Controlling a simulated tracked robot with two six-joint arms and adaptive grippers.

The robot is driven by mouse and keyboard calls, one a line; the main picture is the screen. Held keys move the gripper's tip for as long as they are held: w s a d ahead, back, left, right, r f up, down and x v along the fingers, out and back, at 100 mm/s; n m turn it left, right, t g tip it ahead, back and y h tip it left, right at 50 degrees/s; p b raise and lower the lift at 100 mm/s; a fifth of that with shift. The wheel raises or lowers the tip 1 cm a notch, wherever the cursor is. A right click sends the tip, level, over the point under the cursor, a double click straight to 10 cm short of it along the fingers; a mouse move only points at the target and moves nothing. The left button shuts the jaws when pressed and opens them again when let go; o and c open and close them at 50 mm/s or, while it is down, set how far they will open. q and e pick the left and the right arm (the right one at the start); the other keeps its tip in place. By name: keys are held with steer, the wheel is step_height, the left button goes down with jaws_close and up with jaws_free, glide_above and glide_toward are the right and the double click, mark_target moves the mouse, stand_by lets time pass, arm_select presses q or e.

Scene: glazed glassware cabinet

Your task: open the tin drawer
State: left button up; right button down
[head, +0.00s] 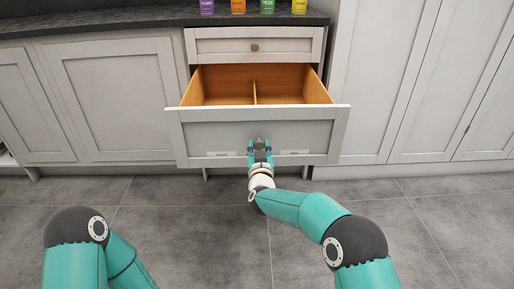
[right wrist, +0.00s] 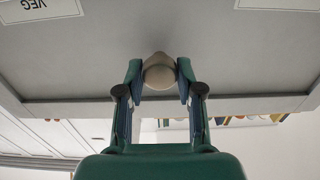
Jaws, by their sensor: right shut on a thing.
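The wide grey drawer (head: 200,135), which I take to be the tin drawer, stands pulled out of the cabinet. Its wooden inside (head: 228,86) shows a divider and two compartments, and I see nothing in them. Its round knob (head: 259,140) is on the middle of the front and also shows in the right wrist view (right wrist: 159,74). My right gripper (head: 260,149) is shut on the knob, with one finger on each side of it. My left arm shows at the lower left, but its gripper is out of view.
Several coloured tins (head: 238,6) stand on the dark worktop (head: 120,17). Shut cupboard doors flank the drawer. The tiled floor (head: 180,215) in front is clear.

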steer(key=c, duration=0.8)
jaws_free()
steer(key=shift+o, duration=0.2)
steer(key=shift+s, duration=0.15)
steer(key=s+d, duration=0.1)
steer(key=s, duration=1)
steer(key=shift+s, duration=0.3)
steer(key=shift+d, duration=0.1)
